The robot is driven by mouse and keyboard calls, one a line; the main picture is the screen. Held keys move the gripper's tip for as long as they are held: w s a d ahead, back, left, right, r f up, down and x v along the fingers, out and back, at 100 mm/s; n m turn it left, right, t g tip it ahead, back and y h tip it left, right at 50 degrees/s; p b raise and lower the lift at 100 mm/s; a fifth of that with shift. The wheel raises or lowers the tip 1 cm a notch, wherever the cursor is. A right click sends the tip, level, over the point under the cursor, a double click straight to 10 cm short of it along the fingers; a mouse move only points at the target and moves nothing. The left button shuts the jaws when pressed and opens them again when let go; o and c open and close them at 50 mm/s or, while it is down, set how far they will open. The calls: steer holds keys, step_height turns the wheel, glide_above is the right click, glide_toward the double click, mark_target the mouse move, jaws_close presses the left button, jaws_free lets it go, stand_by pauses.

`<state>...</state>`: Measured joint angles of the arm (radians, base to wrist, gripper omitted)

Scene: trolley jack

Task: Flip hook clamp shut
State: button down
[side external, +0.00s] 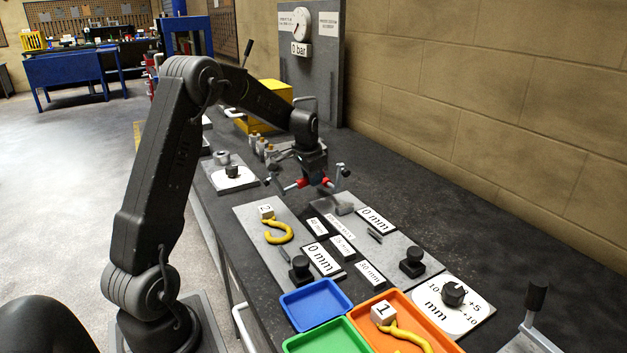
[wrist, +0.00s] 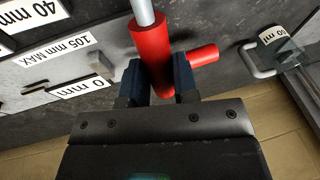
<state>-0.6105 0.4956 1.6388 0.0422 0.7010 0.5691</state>
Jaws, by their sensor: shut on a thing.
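A red-sleeved handle (wrist: 152,55) on a silver rod shows in the wrist view, with a second red sleeve (wrist: 203,56) branching to the right. My gripper (wrist: 158,82) is shut on the first sleeve, one dark blue finger on each side. In the side external view, my gripper (side external: 314,180) is low over the far part of the bench, with red sleeves (side external: 302,183) at its fingers. The metal parts around them are small and partly hidden by my gripper. I cannot tell how the hook clamp stands, open or shut.
Grey plates with 0 mm labels (side external: 322,259) and black knobs (side external: 412,262) lie nearer the camera. A yellow hook (side external: 280,236) lies on the left plate. Blue (side external: 318,309), green (side external: 330,340) and orange (side external: 440,335) trays stand in front. A gauge panel (side external: 318,90) stands behind.

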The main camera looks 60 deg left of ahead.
mark_target(307, 177)
steer(key=shift+s+r+t, duration=0.35)
steer(key=shift+r+t, duration=0.35)
steer(key=shift+t, duration=0.15)
steer(key=shift+s+r+t, duration=0.35)
steer(key=shift+r+t, duration=0.3)
steer(key=shift+t, duration=0.2)
steer(key=shift+r, duration=0.1)
steer(key=shift+a, duration=0.1)
steer(key=c, duration=0.9)
jaws_free()
steer(key=v, duration=1.3)
steer(key=shift+s+r, duration=0.25)
steer(key=shift+s, duration=0.1)
